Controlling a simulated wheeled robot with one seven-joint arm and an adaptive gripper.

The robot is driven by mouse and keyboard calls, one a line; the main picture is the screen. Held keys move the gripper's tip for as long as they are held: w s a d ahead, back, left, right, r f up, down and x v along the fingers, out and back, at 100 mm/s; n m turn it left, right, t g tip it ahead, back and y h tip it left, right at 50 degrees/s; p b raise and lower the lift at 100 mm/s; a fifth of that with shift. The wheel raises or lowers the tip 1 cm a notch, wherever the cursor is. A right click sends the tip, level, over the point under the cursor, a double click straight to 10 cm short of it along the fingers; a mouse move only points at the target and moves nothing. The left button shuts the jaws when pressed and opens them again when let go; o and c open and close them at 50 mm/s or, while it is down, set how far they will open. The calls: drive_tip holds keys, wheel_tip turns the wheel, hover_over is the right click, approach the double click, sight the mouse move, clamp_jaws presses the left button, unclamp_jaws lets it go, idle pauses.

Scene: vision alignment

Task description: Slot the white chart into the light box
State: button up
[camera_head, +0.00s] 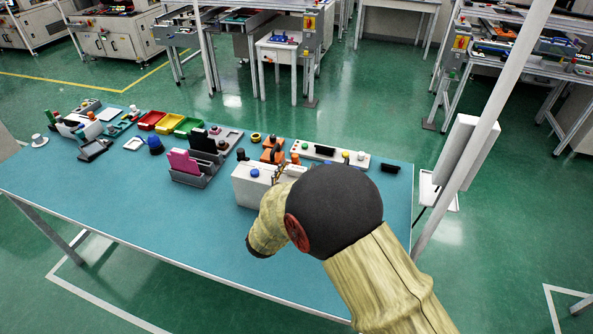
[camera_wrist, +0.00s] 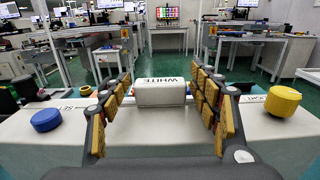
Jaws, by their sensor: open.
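The light box (camera_head: 246,190) is a white box near the right part of the table, partly hidden behind my arm in the head view. A blue button (camera_wrist: 46,119) and a yellow button (camera_wrist: 283,101) sit on its top in the wrist view. Between them a white block marked "WHITE" (camera_wrist: 161,94), which looks like the white chart, stands at the middle of the box top. How deep it sits in the box is hidden. My gripper (camera_wrist: 165,98) is open, with its yellow-padded fingers on either side of the white block and gaps visible.
A grey rack (camera_head: 194,178) with a pink chart (camera_head: 183,162) and a black chart (camera_head: 203,143) stands left of the light box. Red, yellow and green trays (camera_head: 168,124) lie farther left. A white panel with buttons (camera_head: 331,154) lies behind the box. The table's front is clear.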

drive_tip(key=shift+o, duration=0.4)
drive_tip(key=shift+s+a, duration=0.1)
drive_tip(key=shift+s, duration=0.05)
drive_tip(key=shift+s+a, duration=0.15)
drive_tip(key=shift+s, duration=0.15)
drive_tip(key=v, duration=1.1)
